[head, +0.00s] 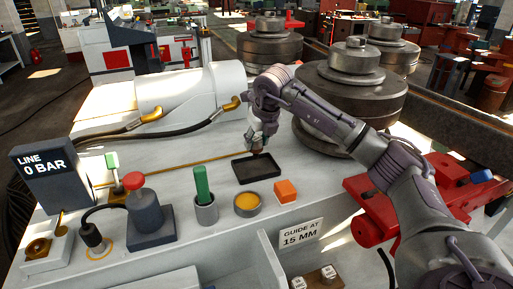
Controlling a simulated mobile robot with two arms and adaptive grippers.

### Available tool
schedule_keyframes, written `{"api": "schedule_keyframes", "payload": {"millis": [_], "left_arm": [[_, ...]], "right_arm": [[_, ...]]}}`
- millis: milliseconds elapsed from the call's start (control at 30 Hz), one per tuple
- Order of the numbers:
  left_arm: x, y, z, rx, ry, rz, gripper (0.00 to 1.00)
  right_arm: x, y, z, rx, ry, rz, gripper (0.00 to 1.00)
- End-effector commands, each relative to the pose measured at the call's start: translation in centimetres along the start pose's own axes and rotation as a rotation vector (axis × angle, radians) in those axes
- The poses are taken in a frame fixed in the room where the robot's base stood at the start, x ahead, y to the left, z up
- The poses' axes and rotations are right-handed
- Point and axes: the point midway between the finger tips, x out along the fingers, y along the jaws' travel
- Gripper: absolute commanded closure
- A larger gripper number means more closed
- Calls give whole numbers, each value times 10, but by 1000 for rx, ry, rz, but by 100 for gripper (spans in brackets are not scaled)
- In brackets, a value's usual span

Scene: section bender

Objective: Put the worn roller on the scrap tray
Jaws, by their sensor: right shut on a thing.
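A flat black tray (257,168), which looks like the scrap tray, lies on the light bench top near the middle of the head view. My right gripper (259,148) comes in from the right and points down over the tray's back edge. It is shut on a small dark thing, probably the worn roller, which is mostly hidden by the fingers. I cannot tell whether this thing touches the tray. The visible part of the tray is empty. My left gripper is not in view.
An orange block (286,191), a dish with yellow contents (247,204) and a green rod in a grey cup (205,209) stand in front of the tray. A red-knobbed device (147,217) is at left. Large steel rolls (380,101) stand behind my right arm.

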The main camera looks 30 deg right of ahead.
Motion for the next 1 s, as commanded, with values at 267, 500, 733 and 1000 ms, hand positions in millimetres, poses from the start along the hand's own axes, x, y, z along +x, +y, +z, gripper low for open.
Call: {"api": "schedule_keyframes", "payload": {"millis": [267, 500, 733, 1000], "left_arm": [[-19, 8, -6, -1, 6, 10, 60], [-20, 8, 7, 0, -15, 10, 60], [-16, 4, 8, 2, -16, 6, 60], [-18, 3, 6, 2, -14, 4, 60]], "right_arm": [[28, 2, -11, 0, 1, -1, 100], [38, 2, -15, 0, -4, 1, 100], [42, 2, -17, -1, 0, 0, 57], [40, 2, -16, -1, 0, 0, 33]]}}
